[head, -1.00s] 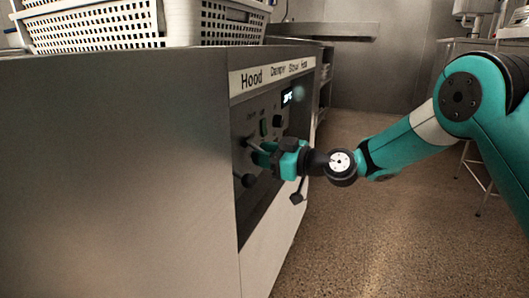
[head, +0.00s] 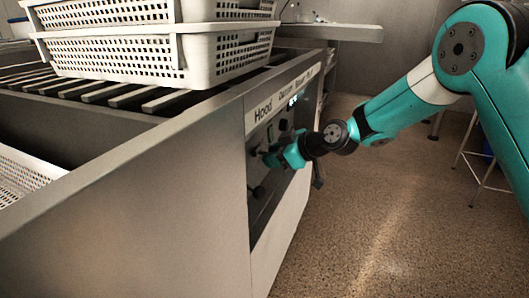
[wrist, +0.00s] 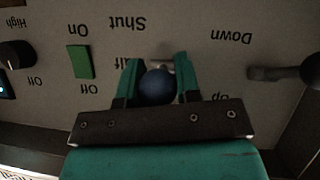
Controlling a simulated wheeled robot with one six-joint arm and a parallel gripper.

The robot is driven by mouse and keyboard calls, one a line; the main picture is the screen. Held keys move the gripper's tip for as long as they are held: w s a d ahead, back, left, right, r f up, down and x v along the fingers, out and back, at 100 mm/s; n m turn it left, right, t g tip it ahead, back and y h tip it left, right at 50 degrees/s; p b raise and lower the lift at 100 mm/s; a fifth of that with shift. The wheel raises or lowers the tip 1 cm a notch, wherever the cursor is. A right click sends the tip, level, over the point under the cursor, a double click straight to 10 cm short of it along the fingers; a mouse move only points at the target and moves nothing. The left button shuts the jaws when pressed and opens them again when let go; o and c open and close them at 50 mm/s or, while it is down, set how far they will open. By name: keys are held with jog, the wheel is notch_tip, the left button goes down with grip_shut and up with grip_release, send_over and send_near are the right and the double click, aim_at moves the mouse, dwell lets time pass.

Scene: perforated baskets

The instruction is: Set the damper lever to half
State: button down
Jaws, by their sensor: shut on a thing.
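The damper lever (wrist: 157,87) ends in a round dark blue knob in the wrist view. My gripper (wrist: 157,80) has its two teal fingers on either side of that knob and is shut on it. The panel print is upside down there; "Shut" shows beyond the knob, and a partly hidden label ending in "alf" is beside the left finger. The rest of the scale is hidden by my gripper. In the head view my gripper (head: 272,160) is at the control panel (head: 262,225) on the cabinet's end; the lever is too small to tell there.
In the wrist view, a green switch (wrist: 80,62) and a black dial (wrist: 17,54) are left; another lever (wrist: 285,73), marked Up and Down, is right. In the head view, white perforated baskets (head: 150,42) stand on the slatted cabinet top.

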jog(key=shift+w+d, duration=0.1)
jog(key=shift+d, duration=0.05)
jog(key=c, duration=0.9)
grip_release()
jog(key=p+v, duration=0.3)
jog(key=v, duration=1.4)
jog(key=shift+d+p, duration=0.15)
jog(key=shift+p, duration=0.25)
